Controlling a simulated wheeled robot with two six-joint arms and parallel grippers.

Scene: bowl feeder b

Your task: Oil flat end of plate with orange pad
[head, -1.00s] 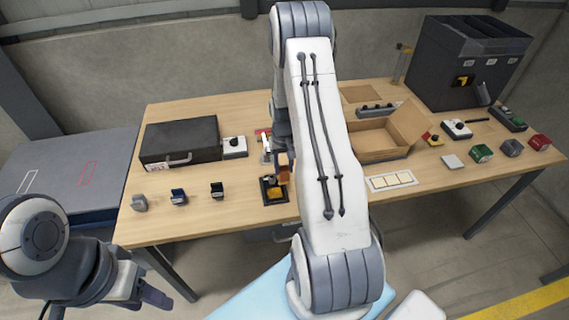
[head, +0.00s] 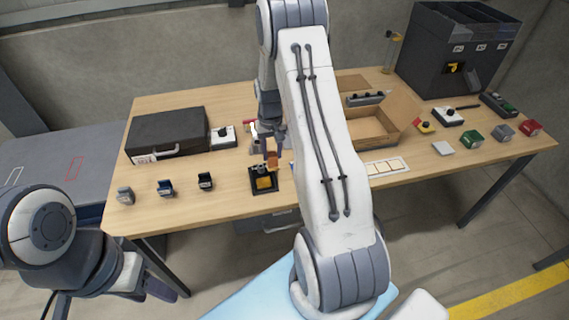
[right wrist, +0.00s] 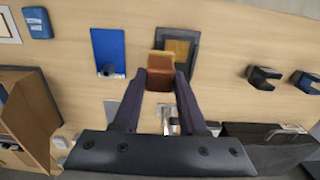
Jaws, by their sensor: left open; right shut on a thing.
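My right gripper (head: 270,140) is shut on a copper-brown block, which I take to be the plate (head: 272,160). The plate also shows between the fingers in the right wrist view (right wrist: 165,72). The orange pad (head: 264,184) sits in a square black tray (head: 255,191) on the table. The plate is over or just behind the pad; I cannot tell whether they touch. In the right wrist view the plate overlaps the pad (right wrist: 178,47) and hides part of it. My left gripper (head: 160,287) is open and empty, low at the left, off the table.
Several small dark holders, one of them here (head: 205,181), stand left of the tray. A black case (head: 166,133) lies behind them. An open cardboard box (head: 372,127) is right of my right arm. A blue panel (right wrist: 108,45) lies beside the tray in the wrist view.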

